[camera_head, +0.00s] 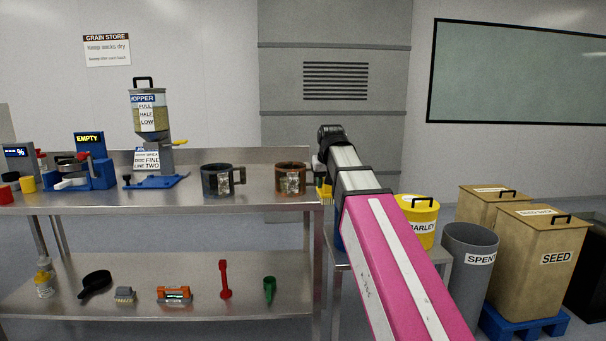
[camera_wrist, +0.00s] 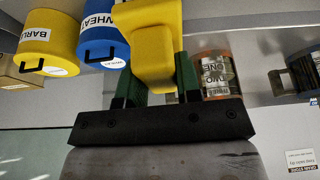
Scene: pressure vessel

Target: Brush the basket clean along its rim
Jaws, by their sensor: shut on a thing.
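My gripper (camera_wrist: 158,80) has its green fingers shut on a yellow thing (camera_wrist: 157,45) in the wrist view. The thing's lower end and any bristles are out of sight, so I cannot tell if it is the brush. In the head view my gripper (camera_head: 323,178) is at the right end of the upper bench, just right of a copper-coloured pot with a handle (camera_head: 291,178). This pot also shows right of the fingers in the wrist view (camera_wrist: 216,75), apart from them. A dark pot with a handle (camera_head: 219,181) stands left of it. I cannot tell which one is the basket.
A hopper (camera_head: 150,118) and a blue device (camera_head: 93,162) stand left on the bench (camera_head: 250,201). The lower shelf (camera_head: 70,308) holds several small tools. A yellow barley bin (camera_head: 421,215), grey spent bin (camera_head: 468,272) and seed bin (camera_head: 540,285) stand right.

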